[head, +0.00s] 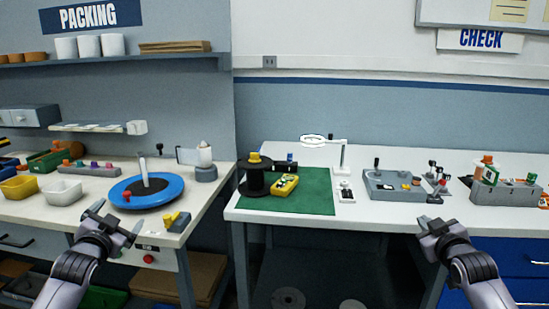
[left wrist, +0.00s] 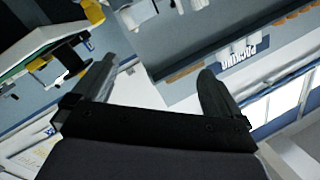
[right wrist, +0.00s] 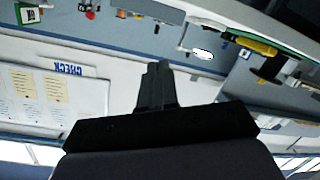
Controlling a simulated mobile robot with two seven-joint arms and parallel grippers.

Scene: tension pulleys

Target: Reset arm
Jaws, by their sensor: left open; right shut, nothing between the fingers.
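My left gripper (head: 116,222) is open and empty, raised in front of the left bench in the head view. Its two spread fingers also show in the left wrist view (left wrist: 155,95) with nothing between them. My right gripper (head: 432,222) is shut and empty, in front of the right bench's front edge. In the right wrist view its fingers (right wrist: 155,85) are pressed together. Both arms come up from the bottom corners of the head view, well apart from each other. Neither gripper appears to touch anything.
The left bench holds a blue turntable (head: 165,193), a yellow bin (head: 19,188) and a white bin (head: 63,193). The right bench has a green mat (head: 312,199) with a black spool (head: 254,180) and yellow meter (head: 285,186), a grey tray (head: 385,190) and a grey caddy (head: 503,196). A gap separates the benches.

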